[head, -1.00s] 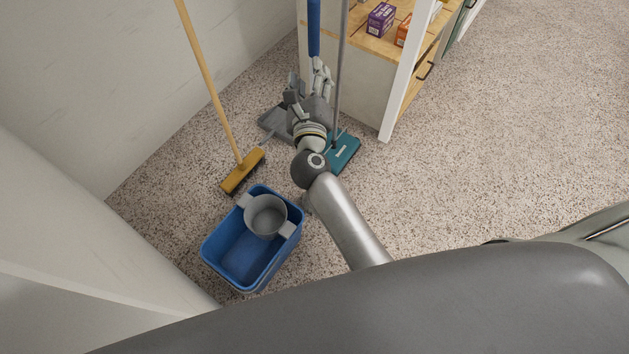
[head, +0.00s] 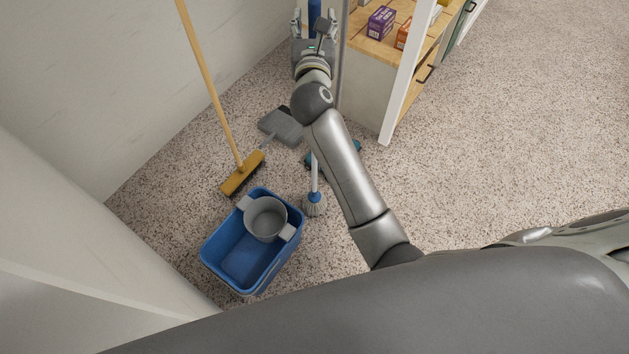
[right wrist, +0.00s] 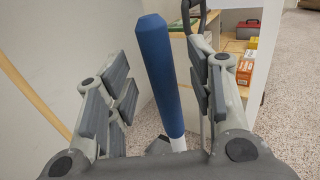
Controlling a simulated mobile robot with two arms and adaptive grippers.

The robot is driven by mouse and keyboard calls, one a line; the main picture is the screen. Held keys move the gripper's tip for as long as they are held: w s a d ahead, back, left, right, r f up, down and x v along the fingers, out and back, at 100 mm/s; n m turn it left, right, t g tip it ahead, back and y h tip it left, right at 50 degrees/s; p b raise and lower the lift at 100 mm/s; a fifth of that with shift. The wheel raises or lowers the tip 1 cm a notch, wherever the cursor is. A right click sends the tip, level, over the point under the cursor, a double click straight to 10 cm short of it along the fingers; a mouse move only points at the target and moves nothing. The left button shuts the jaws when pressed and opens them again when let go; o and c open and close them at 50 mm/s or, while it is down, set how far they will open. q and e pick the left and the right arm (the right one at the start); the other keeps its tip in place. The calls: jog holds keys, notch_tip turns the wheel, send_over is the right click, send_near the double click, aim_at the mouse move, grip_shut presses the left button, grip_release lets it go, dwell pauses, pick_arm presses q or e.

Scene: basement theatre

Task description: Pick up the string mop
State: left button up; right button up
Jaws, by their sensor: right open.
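The string mop stands upright. Its blue and white head (head: 314,206) is on the floor beside the blue bucket, and a pale shaft rises from it, partly hidden behind my right arm. Its blue grip (head: 314,12) shows at the top edge of the head view. In the right wrist view the blue grip (right wrist: 160,75) stands between the spread fingers. My right gripper (head: 313,28) is open around the grip, with gaps visible on both sides. My left gripper is not in view.
A blue bucket (head: 211,243) with a grey wringer (head: 265,218) stands nearby. A yellow broom (head: 242,172) leans by the wall. A grey dustpan (head: 282,126) and a teal floor tool (head: 352,150) are close. A wooden shelf (head: 375,47) stands right; open floor lies beyond it.

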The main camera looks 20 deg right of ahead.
jog(key=x, duration=0.3)
jog(key=shift+f, duration=0.1)
jog(key=shift+s, duration=0.1)
jog(key=shift+c, duration=0.5)
grip_shut()
